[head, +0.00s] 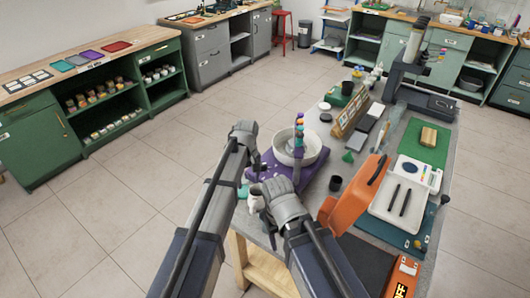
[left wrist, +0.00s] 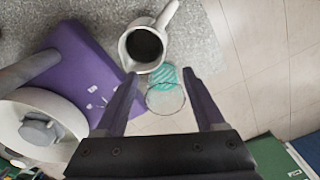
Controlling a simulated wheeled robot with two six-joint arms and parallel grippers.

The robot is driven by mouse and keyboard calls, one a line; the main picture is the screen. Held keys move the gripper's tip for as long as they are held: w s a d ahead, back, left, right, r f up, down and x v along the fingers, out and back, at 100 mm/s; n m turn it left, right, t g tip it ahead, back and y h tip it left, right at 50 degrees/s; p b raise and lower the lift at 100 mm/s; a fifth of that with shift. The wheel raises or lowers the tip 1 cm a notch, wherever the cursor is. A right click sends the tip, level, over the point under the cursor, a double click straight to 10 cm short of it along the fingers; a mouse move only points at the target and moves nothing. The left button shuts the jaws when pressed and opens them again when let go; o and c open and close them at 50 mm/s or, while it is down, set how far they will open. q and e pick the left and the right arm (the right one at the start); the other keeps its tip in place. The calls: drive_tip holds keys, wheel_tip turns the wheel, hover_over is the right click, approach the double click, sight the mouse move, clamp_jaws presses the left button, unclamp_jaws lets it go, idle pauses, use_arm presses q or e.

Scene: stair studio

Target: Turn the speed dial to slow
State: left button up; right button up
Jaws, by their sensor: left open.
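A purple machine base (head: 312,184) with a white round basin (head: 318,157) stands on the grey bench. In the left wrist view the purple base (left wrist: 85,55) shows small white marks (left wrist: 97,102) near my left finger. I cannot make out the speed dial or its setting; a finger may cover it. My left gripper (head: 257,163) is at the base's near left edge. Its open, empty fingers (left wrist: 159,77) are over the bench edge, beside the base. My right gripper (head: 268,192) is near the base's front corner; its fingers are too small to read.
A white jug (left wrist: 145,45) with dark contents, a teal pad (left wrist: 166,76) and a clear round dish (left wrist: 165,99) lie close to my left fingers. Floor on the left is clear.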

sight(262, 164)
use_arm(q)
drive_tip(key=w+d+n, duration=0.1)
drive_tip(key=w+n, duration=0.1)
drive_tip(key=w, duration=0.3)
drive_tip(key=w+d+r+n+p, duration=0.1)
drive_tip(key=w+d, duration=0.1)
drive_tip(key=w, duration=0.3)
drive_tip(key=w+d+r+n, duration=0.1)
drive_tip(key=w+d+n, duration=0.1)
drive_tip(key=w, duration=0.3)
drive_tip(key=shift+w+n+p, duration=0.2)
drive_tip(key=shift+n+p, duration=0.1)
drive_tip(key=shift+f, duration=0.2)
wheel_tip(262, 164, down, 8)
drive_tip(key=b, duration=0.8)
drive_tip(key=shift+s+r, duration=0.1)
drive_tip(key=shift+r, duration=0.1)
drive_tip(key=shift+r, duration=0.1)
drive_tip(key=shift+c, duration=0.2)
clamp_jaws()
